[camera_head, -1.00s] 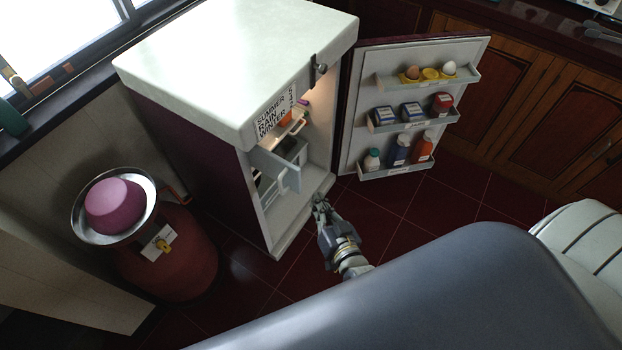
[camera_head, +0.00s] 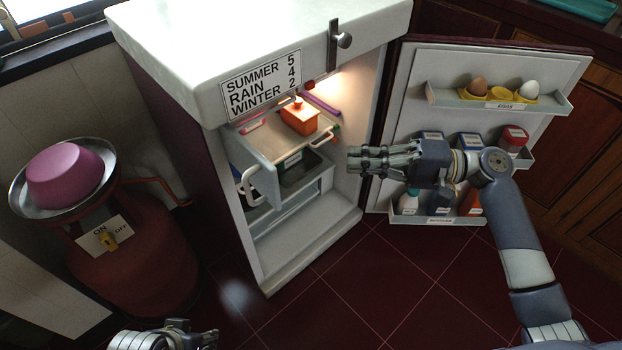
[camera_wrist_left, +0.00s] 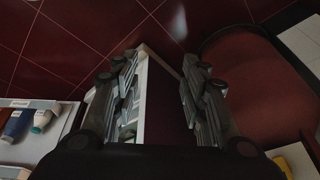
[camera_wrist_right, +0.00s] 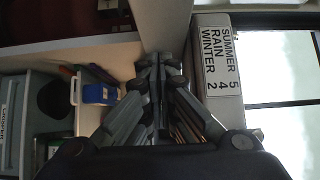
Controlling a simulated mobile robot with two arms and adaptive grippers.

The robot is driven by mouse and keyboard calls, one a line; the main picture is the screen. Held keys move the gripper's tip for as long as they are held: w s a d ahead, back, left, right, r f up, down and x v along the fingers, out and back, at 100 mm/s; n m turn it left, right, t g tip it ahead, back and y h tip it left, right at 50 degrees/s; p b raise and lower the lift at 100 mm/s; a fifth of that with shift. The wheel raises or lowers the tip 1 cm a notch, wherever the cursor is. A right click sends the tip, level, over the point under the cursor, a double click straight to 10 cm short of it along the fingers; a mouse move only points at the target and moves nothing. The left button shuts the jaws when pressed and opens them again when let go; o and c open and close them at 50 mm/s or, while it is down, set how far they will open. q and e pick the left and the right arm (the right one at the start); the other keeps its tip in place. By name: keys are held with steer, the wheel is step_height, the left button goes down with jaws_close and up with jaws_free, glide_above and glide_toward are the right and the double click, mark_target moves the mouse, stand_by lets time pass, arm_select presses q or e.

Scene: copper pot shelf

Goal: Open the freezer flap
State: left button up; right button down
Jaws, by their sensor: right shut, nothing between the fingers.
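The fridge (camera_head: 352,222) stands open. A pale panel with a white handle, apparently the freezer flap (camera_head: 262,168), stands out from the left side of the opening, its handle facing left. An orange lidded container (camera_head: 299,117) shows inside behind it. My right gripper (camera_head: 355,160) is shut and empty in front of the opening's right side, apart from the flap; its fingers are together in the right wrist view (camera_wrist_right: 160,65). My left gripper (camera_head: 212,338) is low at the bottom edge; its fingers are apart and empty in the left wrist view (camera_wrist_left: 160,75).
The fridge door (camera_head: 420,80), with racks of eggs, boxes and bottles, is swung wide to the right, behind my right arm. A red gas cylinder (camera_head: 135,275) with a pink bowl (camera_head: 65,177) stands left. The dark red floor (camera_head: 345,300) in front is clear.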

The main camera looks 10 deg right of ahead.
arm_select(q)
steer(key=shift+s+r, duration=0.15)
steer(key=shift+r, duration=0.2)
arm_select(e)
steer(key=s+a, duration=0.1)
steer(key=a, duration=1.2)
steer(key=shift+r+n+g, duration=0.3)
steer(key=shift+s, duration=0.15)
